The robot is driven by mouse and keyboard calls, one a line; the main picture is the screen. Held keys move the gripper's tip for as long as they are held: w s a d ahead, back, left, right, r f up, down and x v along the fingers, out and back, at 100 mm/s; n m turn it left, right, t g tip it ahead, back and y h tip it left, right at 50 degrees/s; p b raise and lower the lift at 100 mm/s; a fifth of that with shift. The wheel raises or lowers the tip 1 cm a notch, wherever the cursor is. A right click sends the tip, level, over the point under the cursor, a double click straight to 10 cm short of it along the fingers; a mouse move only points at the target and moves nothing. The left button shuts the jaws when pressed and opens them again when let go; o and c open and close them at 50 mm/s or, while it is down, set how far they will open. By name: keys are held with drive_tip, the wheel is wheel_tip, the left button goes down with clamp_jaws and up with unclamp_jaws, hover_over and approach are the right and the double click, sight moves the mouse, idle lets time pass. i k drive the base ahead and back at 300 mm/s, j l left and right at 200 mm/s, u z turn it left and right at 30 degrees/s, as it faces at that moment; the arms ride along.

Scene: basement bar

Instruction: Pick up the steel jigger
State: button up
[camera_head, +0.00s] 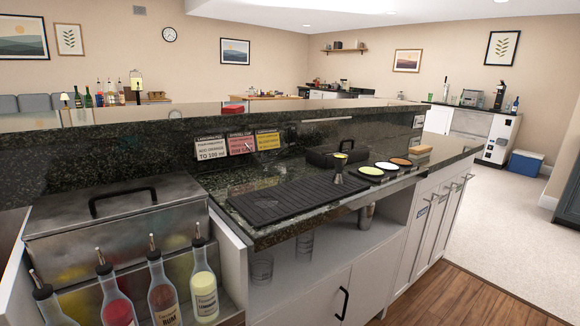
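A small hourglass-shaped metal cup, which looks like the steel jigger (339,169), stands upright at the far right end of the black ribbed bar mat (272,202). The mat lies along the front of the dark stone counter (240,181). The jigger is small in the picture and stands just left of a dark tray with round coloured wells (367,178). My gripper is not in view, so its state and its distance from the jigger do not show.
Several pour-spout bottles (204,288) and a lidded steel bin (115,219) stand at the front left. A black box (333,156) sits behind the jigger. A raised stone ledge (170,120) runs behind the counter. Wooden floor (456,294) is clear at the lower right.

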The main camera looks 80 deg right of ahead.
sight(340, 160)
drive_tip(key=z, duration=2.5)
